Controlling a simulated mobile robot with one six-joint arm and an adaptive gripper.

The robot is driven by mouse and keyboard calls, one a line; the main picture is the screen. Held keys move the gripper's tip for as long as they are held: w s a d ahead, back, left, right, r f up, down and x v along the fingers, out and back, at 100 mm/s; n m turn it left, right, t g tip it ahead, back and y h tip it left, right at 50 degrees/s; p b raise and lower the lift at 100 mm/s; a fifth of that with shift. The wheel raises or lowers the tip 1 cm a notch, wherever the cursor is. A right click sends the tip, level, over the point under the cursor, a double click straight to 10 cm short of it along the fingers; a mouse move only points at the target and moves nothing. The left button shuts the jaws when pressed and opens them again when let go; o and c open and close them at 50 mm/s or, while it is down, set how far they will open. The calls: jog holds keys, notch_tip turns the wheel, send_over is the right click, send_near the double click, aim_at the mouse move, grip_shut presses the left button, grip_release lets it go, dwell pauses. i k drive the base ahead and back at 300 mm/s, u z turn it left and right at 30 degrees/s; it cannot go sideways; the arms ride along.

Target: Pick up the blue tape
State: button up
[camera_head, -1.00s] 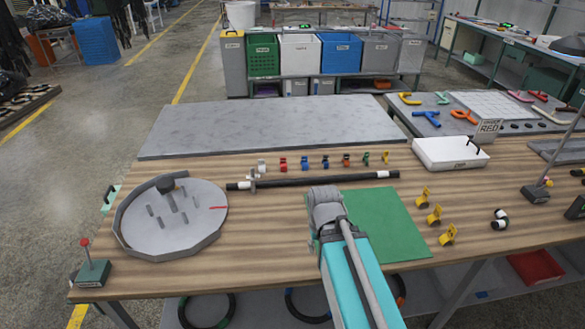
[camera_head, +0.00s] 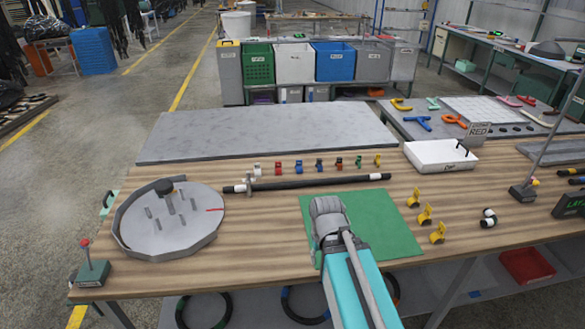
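A short row of small coloured pieces stands on the wooden table behind the black pole. A blue piece (camera_head: 298,166) and a darker blue piece (camera_head: 319,164) are in this row. They are too small to tell whether either is the blue tape, and I see no clear roll of blue tape elsewhere. My arm reaches in from the bottom over the green mat, and its grey end part lies over the mat's left side, in front of the row. My gripper's fingers are not visible.
A black pole (camera_head: 320,182) lies across the table. A grey disc with pegs (camera_head: 150,230) is at left, several yellow clips (camera_head: 425,215) and a white tray (camera_head: 425,157) at right. The green mat (camera_head: 385,225) is bare beside my arm. A grey panel (camera_head: 265,130) lies behind.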

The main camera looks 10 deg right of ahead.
aim_at(299, 166)
jog(key=z, duration=0.1)
jog(key=i, duration=0.95)
jog(key=u, duration=0.05)
